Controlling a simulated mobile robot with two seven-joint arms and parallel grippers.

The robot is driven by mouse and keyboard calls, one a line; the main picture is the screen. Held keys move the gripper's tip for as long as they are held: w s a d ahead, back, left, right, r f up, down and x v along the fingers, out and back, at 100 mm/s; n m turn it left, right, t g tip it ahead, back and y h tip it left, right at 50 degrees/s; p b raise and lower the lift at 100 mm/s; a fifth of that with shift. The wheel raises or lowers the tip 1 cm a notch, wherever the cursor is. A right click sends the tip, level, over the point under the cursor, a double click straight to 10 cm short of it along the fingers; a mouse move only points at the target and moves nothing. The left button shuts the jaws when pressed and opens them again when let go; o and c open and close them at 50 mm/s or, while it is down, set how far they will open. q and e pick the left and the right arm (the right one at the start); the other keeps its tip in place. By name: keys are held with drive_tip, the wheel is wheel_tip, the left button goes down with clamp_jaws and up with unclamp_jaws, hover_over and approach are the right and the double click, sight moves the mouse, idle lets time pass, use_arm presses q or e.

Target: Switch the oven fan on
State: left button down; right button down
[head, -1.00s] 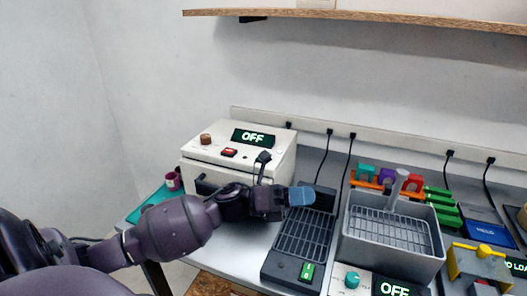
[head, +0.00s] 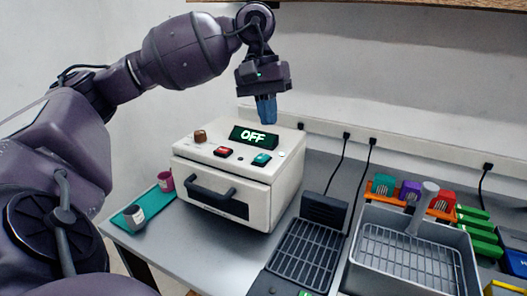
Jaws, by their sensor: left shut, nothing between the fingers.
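The oven (head: 222,208) is a white box with a dark front handle (head: 211,190), standing on the bench at the left. On its top are a lit display (head: 253,137) reading OFF, a brown knob (head: 200,136), a red switch (head: 223,152) and a teal switch (head: 261,159). I cannot read which switch is for the fan. My left gripper (head: 266,112) is shut and empty, pointing down above the back of the oven top, over the display. It appears apart from the oven. My right gripper is not in view.
A teal mat (head: 150,205) with small cups lies left of the oven. A black grid tray (head: 306,252) and a grey fryer-like basin (head: 408,254) stand to the right. A wooden shelf (head: 400,3) hangs above. Cables run down the wall behind.

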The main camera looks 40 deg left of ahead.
use_arm(q)
drive_tip(key=a+r+m+y, duration=0.1)
drive_tip(key=a+r+y, duration=0.2)
drive_tip(key=a+r, duration=0.1)
drive_tip(key=shift+w+a+b, duration=0.1)
drive_tip(key=shift+a+b, duration=0.05)
drive_tip(key=shift+b, duration=0.15)
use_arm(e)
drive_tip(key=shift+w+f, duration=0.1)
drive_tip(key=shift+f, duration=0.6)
use_arm(q)
drive_tip(key=shift+w, duration=0.1)
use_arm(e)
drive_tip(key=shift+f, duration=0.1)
use_arm(q)
drive_tip(key=shift+w+a+r+b, duration=0.2)
drive_tip(key=shift+w+r+b, duration=0.15)
drive_tip(key=shift+w, duration=0.2)
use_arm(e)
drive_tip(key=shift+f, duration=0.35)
